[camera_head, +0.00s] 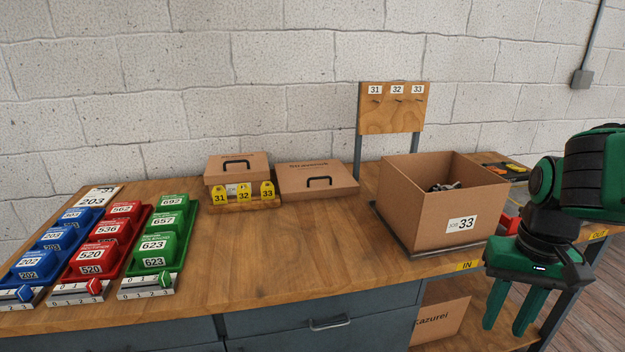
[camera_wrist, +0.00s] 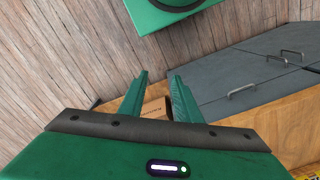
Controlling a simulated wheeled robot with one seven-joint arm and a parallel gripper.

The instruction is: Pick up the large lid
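Two cardboard lids with black handles are on the wooden workbench (camera_head: 290,245). The larger-looking lid (camera_head: 300,183) lies flat near the wall, left of the pegboard stand. Neither lid shows in the wrist view. My gripper (camera_head: 513,306) is beyond the bench's right front edge, pointing down and far from both lids. Its two fingers are apart with nothing between them. They also show in the wrist view (camera_wrist: 158,98), pointing down toward the floor and lower shelf.
An open cardboard box (camera_head: 435,210) marked 33 stands on a dark tray between my gripper and the lids. Blue, red and green bins (camera_head: 160,240) fill the left. The bench middle is clear.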

